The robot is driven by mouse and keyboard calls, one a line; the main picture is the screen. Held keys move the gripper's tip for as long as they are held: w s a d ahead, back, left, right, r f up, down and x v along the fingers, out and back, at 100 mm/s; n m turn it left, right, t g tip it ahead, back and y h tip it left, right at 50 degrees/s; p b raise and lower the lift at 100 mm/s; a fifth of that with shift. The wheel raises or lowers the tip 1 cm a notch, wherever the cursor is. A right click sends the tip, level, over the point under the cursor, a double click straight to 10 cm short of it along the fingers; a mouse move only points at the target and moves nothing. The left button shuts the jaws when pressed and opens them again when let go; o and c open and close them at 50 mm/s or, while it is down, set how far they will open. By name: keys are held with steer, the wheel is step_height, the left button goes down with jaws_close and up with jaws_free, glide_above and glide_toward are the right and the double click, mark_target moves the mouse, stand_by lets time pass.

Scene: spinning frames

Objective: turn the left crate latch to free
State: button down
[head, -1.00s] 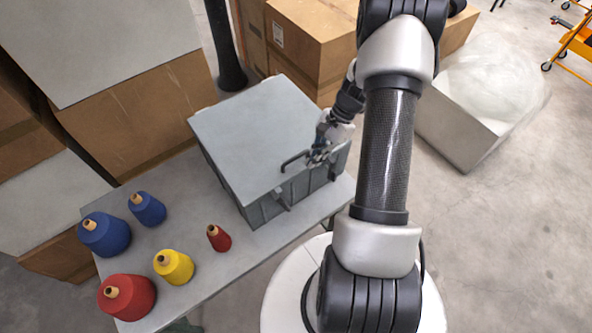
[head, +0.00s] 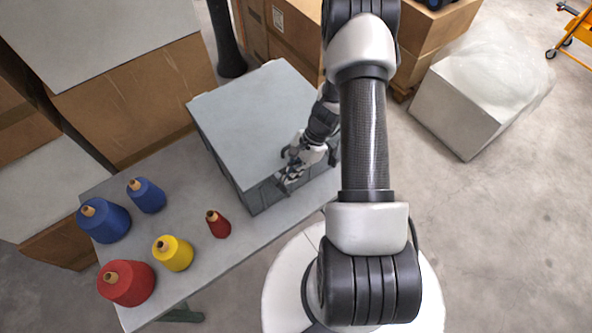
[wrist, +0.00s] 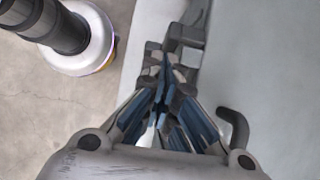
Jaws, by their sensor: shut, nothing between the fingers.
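The grey crate (head: 245,120) stands on the table with its lid closed. My gripper (head: 288,180) is at the crate's front side, by the left latch, which it mostly hides in the head view. In the wrist view my gripper (wrist: 162,88) has its blue-grey fingers together with nothing held between them. A grey blocky fitting (wrist: 184,36), seemingly the left latch, lies just beyond the fingertips on the crate's edge. I cannot tell whether the fingers touch it. The dark lid handle (wrist: 238,130) is at the right of the fingers.
Blue cones (head: 104,220), a red cone (head: 126,283), a yellow cone (head: 173,253) and a small red cone (head: 218,224) stand on the table (head: 200,285) left of the crate. Cardboard boxes (head: 290,35) stand behind. A wrapped white block (head: 462,108) stands on the floor at right.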

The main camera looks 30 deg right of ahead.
steer(key=shift+a, duration=0.15)
steer(key=shift+a+r, duration=0.2)
steer(key=shift+a, duration=0.3)
steer(key=shift+a+r, duration=0.15)
steer(key=shift+a, duration=0.3)
steer(key=shift+a+r+h, duration=0.1)
steer(key=shift+a+h, duration=0.25)
steer(key=shift+h, duration=0.75)
steer(key=shift+h+p, duration=0.3)
steer(key=shift+h, duration=0.1)
steer(key=shift+d, duration=0.1)
